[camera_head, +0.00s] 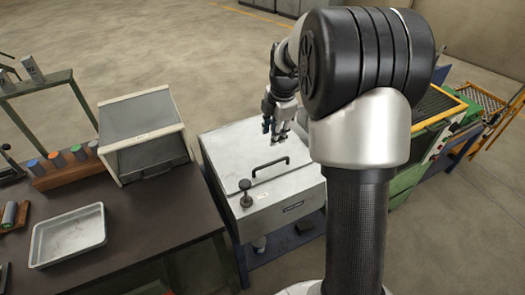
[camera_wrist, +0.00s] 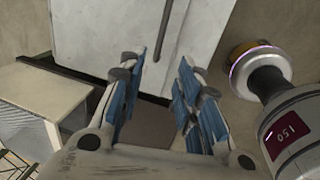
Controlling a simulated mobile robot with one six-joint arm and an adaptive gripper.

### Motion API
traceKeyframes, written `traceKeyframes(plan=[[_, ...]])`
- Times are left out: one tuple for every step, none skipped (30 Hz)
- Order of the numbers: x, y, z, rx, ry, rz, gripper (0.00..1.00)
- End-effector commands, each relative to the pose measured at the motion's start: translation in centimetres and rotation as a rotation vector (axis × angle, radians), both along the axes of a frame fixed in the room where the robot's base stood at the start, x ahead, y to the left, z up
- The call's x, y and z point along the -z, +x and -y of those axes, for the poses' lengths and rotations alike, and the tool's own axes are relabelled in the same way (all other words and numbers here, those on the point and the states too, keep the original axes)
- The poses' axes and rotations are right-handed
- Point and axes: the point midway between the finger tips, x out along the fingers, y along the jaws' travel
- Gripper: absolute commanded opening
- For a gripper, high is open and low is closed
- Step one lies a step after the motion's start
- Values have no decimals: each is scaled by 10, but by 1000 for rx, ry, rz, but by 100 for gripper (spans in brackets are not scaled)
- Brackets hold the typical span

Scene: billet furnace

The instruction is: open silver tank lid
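The silver tank (camera_head: 285,215) is a boxy metal unit in the middle of the head view. Its lid (camera_head: 237,150) lies flat and closed on top, with a dark bar handle (camera_head: 270,167) near its front edge. A black knob (camera_head: 245,192) stands in front of the lid at the left. My gripper (camera_head: 276,135) hangs above the lid, behind the handle and apart from it. In the wrist view my gripper (camera_wrist: 160,85) has its blue-padded fingers spread with nothing between them. The pale lid (camera_wrist: 110,35) and part of the handle (camera_wrist: 163,30) show beyond the fingertips.
A dark workbench (camera_head: 150,220) stands left of the tank, bearing a grey box with a sloped front (camera_head: 145,130), a metal tray (camera_head: 68,237) and a rack of coloured cylinders (camera_head: 60,165). A green machine (camera_head: 430,140) stands to the right. The floor behind is clear.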

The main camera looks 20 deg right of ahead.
Motion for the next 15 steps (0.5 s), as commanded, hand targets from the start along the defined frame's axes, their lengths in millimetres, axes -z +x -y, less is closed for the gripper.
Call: traceKeyframes(plan=[[12, 1, -1, 1, 2, -4, 31], [18, 1, -1, 1, 2, -5, 31], [25, 3, -1, 1, 2, -5, 31], [32, 4, -1, 1, 2, -5, 31], [39, 5, -1, 2, 2, -6, 31], [48, 7, -1, 2, 2, -5, 31], [54, 8, -1, 2, 2, -5, 31], [61, 10, -1, 2, 2, -6, 31], [69, 11, -2, 2, 2, -5, 31], [76, 13, -2, 2, 2, -5, 31], [83, 14, -2, 2, 2, -6, 31], [91, 16, -2, 2, 2, -5, 31], [97, 17, -2, 3, 2, -4, 31], [104, 18, -2, 3, 2, -5, 31], [112, 20, -2, 3, 2, -5, 31]])
